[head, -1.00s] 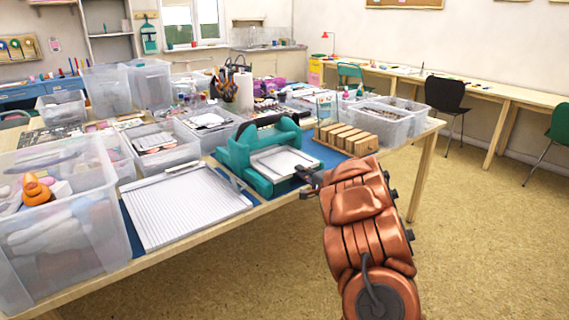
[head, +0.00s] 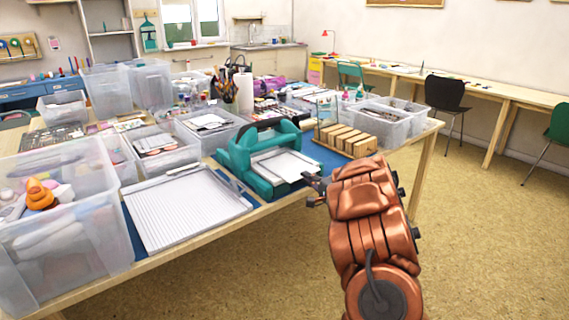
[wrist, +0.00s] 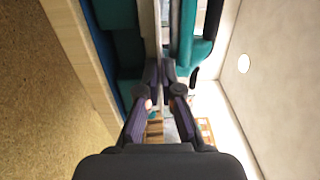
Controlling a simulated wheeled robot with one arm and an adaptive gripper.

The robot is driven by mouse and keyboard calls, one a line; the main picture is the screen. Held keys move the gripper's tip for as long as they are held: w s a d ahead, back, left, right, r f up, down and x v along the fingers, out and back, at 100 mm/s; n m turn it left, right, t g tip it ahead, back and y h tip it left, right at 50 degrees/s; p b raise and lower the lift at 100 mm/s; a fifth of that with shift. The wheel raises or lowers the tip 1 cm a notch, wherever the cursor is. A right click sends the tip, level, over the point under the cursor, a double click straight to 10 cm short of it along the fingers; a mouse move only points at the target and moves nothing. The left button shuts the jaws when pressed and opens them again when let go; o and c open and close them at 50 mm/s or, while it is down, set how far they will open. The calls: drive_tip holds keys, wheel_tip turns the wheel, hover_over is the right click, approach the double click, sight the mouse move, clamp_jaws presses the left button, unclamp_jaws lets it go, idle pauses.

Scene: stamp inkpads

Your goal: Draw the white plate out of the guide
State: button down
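The white plate (head: 288,167) lies flat in the teal guide (head: 236,163) and sticks out of its front side toward my gripper. My gripper (head: 315,187) is at the plate's near right edge, beyond the table's front edge. In the wrist view the two fingertips (wrist: 160,72) are close together on the edge of the white plate (wrist: 150,28), between the teal parts of the guide. The plate's far part is hidden under the guide's top bar, and the exact contact is small in the head view.
A ridged white board (head: 185,210) lies left of the guide. A wooden block rack (head: 346,139) stands to the right. A clear bin (head: 60,215) fills the near left of the table. The floor (head: 470,230) in front of the table is open.

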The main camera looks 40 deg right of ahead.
drive_tip(key=shift+s+p, duration=1.5)
drive_tip(key=shift+s, duration=1)
drive_tip(key=shift+s, duration=0.15)
drive_tip(key=s+p, duration=0.4)
drive_tip(key=s, duration=0.3)
drive_tip(key=shift+a, duration=0.15)
drive_tip(key=shift+s, duration=0.1)
drive_tip(key=shift+r+p, duration=2.05)
drive_tip(key=shift+p, duration=0.35)
